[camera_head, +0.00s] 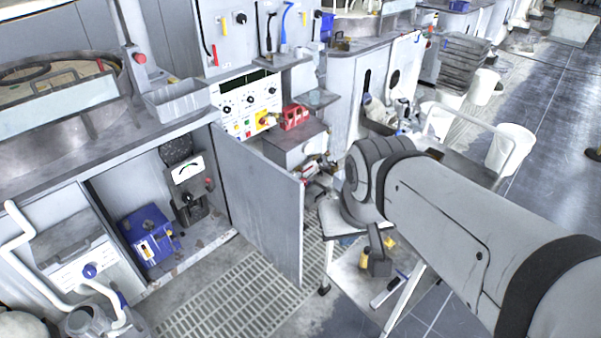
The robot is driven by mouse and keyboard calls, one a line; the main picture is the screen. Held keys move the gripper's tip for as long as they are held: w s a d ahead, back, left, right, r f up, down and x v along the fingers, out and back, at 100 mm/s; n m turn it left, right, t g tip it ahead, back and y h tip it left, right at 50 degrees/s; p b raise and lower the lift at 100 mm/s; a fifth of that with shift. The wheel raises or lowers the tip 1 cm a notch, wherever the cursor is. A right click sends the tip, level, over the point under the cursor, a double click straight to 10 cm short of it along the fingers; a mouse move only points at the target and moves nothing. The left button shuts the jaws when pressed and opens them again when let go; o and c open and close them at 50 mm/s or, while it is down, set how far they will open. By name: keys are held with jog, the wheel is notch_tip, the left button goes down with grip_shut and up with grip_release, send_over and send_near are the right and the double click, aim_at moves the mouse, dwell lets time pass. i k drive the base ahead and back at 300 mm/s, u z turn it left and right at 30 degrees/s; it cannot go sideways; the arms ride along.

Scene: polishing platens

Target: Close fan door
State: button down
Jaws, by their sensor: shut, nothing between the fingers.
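A grey door panel (262,205) stands open on the front of the cabinet in the head view. It is hinged at its left edge and swings out over the floor grating. The cabinet opening (125,185) to its left is uncovered. My gripper (379,268) points down at the end of my arm, to the right of the door and apart from it in the picture. Its dark fingers are shut and empty. My arm covers the right part of the view.
Inside the cabinet are a blue box (150,238) and a gauge unit (187,180). A metal floor grating (235,300) lies in front. A small white-legged stool (345,215) stands behind my gripper. White buckets (508,150) stand at the right.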

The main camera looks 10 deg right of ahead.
aim_at(265, 201)
jog(key=u, duration=0.05)
jog(key=i, duration=1)
jog(key=z, duration=0.05)
